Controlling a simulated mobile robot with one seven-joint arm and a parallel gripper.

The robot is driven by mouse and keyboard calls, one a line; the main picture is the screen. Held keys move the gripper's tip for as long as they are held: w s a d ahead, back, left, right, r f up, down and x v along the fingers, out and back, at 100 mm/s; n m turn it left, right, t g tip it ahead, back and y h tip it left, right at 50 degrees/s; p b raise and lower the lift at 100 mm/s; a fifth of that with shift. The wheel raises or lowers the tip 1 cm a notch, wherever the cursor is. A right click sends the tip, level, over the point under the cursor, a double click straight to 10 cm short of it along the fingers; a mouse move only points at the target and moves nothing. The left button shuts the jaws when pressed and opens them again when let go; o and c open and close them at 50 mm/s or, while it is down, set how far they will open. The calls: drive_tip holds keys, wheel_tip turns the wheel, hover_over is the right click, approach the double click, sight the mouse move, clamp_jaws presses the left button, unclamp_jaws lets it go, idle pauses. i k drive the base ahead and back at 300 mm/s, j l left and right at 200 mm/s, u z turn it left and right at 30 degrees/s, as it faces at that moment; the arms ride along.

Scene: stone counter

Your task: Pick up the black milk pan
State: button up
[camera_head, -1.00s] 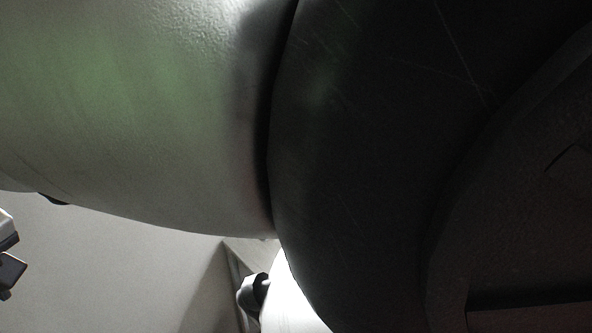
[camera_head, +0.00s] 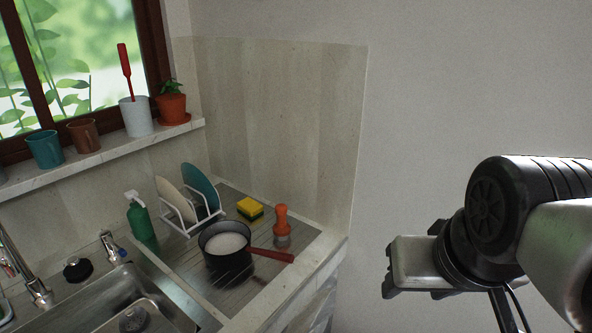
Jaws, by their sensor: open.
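The black milk pan (camera_head: 226,266) stands on the ribbed draining area of the stone counter, right of the sink. Its inside looks pale or whitish, and its red handle points right toward the counter's front edge. My gripper (camera_head: 389,270) is at the right of the view, in front of the bare wall and well apart from the pan. It is open, seen from the side, with nothing visible in it.
A dish rack (camera_head: 187,219) with plates stands behind the pan. A yellow-green sponge (camera_head: 250,208) and an orange-topped brush (camera_head: 282,226) stand close by. A green bottle (camera_head: 140,220) and the sink (camera_head: 112,290) are left. Cups line the windowsill (camera_head: 100,158).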

sight(224, 245)
drive_tip(key=u, duration=1.1)
